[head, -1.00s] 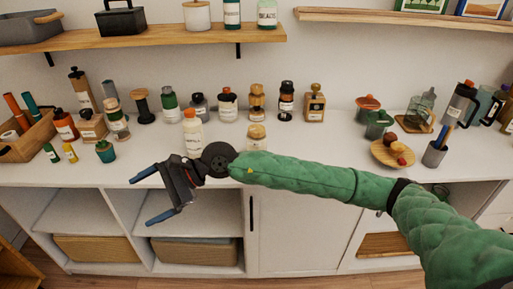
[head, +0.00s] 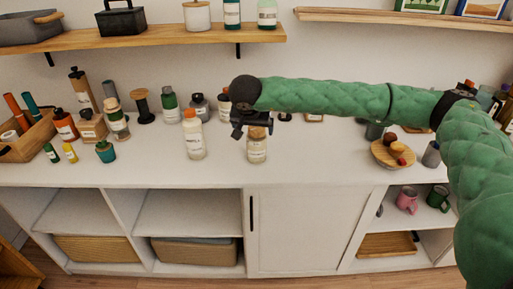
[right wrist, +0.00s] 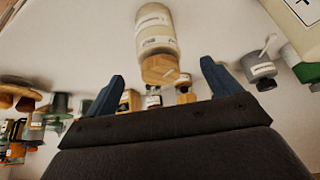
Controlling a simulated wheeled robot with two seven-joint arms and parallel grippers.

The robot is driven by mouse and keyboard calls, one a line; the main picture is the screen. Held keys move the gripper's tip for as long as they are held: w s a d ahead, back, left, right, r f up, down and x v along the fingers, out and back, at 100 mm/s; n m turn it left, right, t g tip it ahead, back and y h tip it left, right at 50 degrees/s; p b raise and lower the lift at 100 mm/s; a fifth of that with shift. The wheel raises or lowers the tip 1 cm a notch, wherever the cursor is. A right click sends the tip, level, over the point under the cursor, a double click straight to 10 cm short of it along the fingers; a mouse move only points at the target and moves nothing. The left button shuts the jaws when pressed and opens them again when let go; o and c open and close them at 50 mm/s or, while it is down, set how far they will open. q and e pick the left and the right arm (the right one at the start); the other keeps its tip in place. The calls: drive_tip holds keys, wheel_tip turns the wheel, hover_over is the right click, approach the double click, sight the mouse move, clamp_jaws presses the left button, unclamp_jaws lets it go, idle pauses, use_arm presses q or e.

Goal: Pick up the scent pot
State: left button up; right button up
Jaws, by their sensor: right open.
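No label clearly reads as scent pot. A clear glass jar with a pale content, white label and wooden lid (head: 257,150) stands upright near the counter's front, and is the likeliest match. My right gripper (head: 252,130) is over this jar's top in the head view, partly hiding its lid. In the right wrist view the jar (right wrist: 157,30) appears beyond the open blue fingers (right wrist: 160,85), with its wooden lid toward them. The gap between the fingers looks empty. I cannot tell whether the gripper touches the jar. My left gripper is not in view.
A white orange-capped bottle (head: 194,138) stands close left of the jar. Several jars and bottles line the back, partly hidden by my right arm. A round wooden board (head: 380,153) with small items is to the right. The counter front (head: 310,165) is clear.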

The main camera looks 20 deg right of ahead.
sight(256, 131)
drive_tip(key=shift+p+x, duration=0.4)
drive_tip(key=shift+x, duration=1)
drive_tip(key=x, duration=0.1)
drive_tip(key=p+x, duration=0.1)
drive_tip(key=x, duration=0.2)
drive_tip(key=shift+w+d+r, duration=0.15)
drive_tip(key=shift+d+r, duration=0.05)
drive_tip(key=shift+d, duration=0.05)
drive_tip(key=shift+w+d+f, duration=0.1)
drive_tip(key=shift+w+f, duration=0.1)
drive_tip(key=shift+f, duration=0.3)
use_arm(q)
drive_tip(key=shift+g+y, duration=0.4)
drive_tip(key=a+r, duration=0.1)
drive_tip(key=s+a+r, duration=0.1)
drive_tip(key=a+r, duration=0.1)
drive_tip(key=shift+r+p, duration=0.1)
drive_tip(key=shift+p, duration=0.2)
use_arm(e)
drive_tip(key=shift+r, duration=0.1)
drive_tip(key=c, duration=1.3)
drive_tip(key=shift+c, duration=0.2)
